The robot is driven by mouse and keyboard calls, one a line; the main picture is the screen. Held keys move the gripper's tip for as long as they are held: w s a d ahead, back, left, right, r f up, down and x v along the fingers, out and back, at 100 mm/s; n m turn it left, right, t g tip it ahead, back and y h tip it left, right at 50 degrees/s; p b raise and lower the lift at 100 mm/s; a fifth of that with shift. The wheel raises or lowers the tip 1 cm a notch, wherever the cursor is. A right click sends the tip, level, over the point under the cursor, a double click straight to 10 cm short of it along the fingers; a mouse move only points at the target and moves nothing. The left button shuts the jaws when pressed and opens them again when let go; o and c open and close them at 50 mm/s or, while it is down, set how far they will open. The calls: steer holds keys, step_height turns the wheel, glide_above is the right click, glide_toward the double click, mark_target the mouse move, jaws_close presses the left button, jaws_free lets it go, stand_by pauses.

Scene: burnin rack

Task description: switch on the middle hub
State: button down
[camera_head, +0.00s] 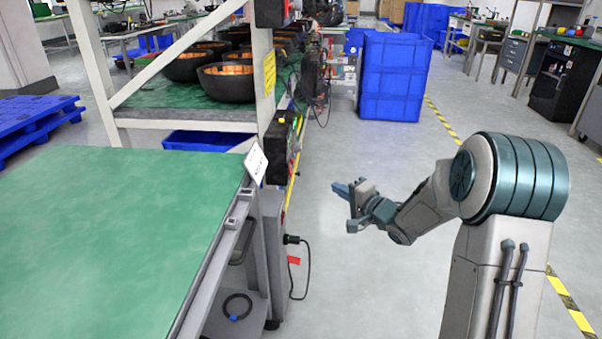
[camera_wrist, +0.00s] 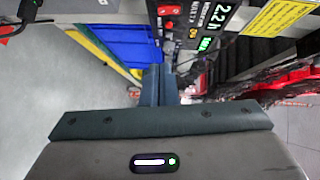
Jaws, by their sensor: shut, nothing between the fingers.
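Black and red electrical units are fixed along the rack's aisle side: one high near the top edge (camera_head: 271,12), one lower by the front post (camera_head: 278,148), and a darker one farther back (camera_head: 312,72). I cannot tell which is the middle hub. In the wrist view a black panel (camera_wrist: 208,22) carries red buttons and a lit display, turned on its side. My gripper (camera_head: 343,189) is in the aisle right of the rack, apart from the units. Its fingers are shut and empty, and also show in the wrist view (camera_wrist: 158,84). Switch states are too small to tell.
A green-topped bench (camera_head: 110,230) fills the left front. Black bowls (camera_head: 226,82) stand on the rack shelf. A black plug and cable (camera_head: 306,265) hang on the bench's aisle side. Blue crates (camera_head: 392,80) stand at the back of the aisle. The floor right of the rack is clear.

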steer(key=shift+a, duration=0.15)
steer(key=b, duration=0.5)
glide_toward(291, 169)
steer(key=w+a+f, duration=0.3)
steer(key=w, duration=0.3)
steer(key=shift+s+a+r+b, duration=0.15)
steer(key=shift+a+r+b, duration=0.1)
steer(key=shift+r+b, duration=0.1)
steer(key=shift+a, duration=0.1)
